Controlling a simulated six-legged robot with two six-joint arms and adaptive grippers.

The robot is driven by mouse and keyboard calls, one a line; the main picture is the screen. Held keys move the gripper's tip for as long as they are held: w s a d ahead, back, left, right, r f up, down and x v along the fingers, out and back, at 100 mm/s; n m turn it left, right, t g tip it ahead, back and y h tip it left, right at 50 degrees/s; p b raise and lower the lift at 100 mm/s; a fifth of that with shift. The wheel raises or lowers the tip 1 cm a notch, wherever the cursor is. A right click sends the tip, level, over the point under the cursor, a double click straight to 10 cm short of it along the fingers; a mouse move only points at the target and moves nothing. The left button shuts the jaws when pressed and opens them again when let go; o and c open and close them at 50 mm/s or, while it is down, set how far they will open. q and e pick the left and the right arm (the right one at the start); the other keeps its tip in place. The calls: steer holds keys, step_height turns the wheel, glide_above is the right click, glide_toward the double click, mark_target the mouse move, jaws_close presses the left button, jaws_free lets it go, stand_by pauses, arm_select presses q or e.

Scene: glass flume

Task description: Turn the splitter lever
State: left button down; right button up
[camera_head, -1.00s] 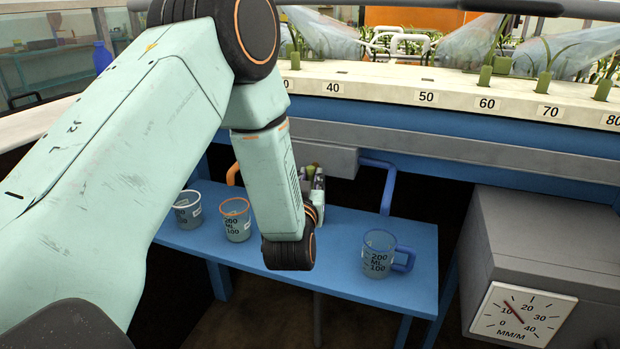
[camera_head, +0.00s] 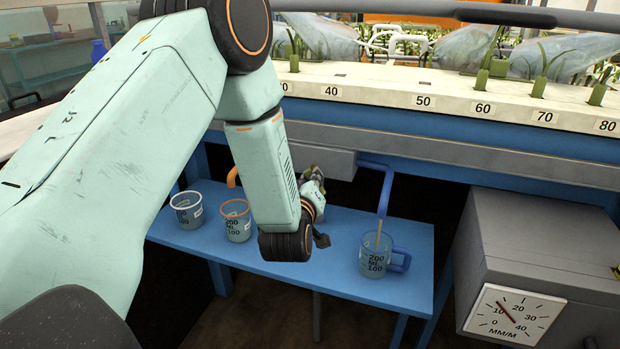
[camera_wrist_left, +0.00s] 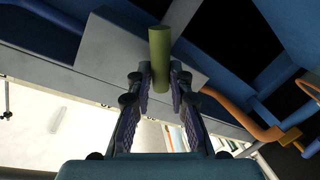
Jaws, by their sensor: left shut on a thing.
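The splitter lever shows in the left wrist view as an upright green cylinder (camera_wrist_left: 160,45) against a grey box (camera_wrist_left: 115,45). My left gripper (camera_wrist_left: 160,78) is shut on it, with one finger on each side. In the head view my left gripper (camera_head: 314,182) is below the flume, at the grey splitter box (camera_head: 330,162), partly hidden by my wrist. A blue pipe (camera_head: 386,190) comes from the box's right and an orange pipe (camera_head: 232,178) from its left. A pale stream (camera_head: 379,230) runs from the blue pipe into a blue-handled jug (camera_head: 375,262). My right gripper is not in view.
The blue bench (camera_head: 330,285) also bears an orange-rimmed beaker (camera_head: 236,222) and a white-rimmed beaker (camera_head: 187,212). A grey box with a dial (camera_head: 515,314) stands at the right. The flume edge (camera_head: 450,105) runs above.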

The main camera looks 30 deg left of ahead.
arm_select(q)
steer(key=shift+s+f, duration=0.1)
stand_by(0.4)
steer(key=c, duration=1.3)
jaws_free()
steer(key=shift+o, duration=0.2)
steer(key=v, duration=1.2)
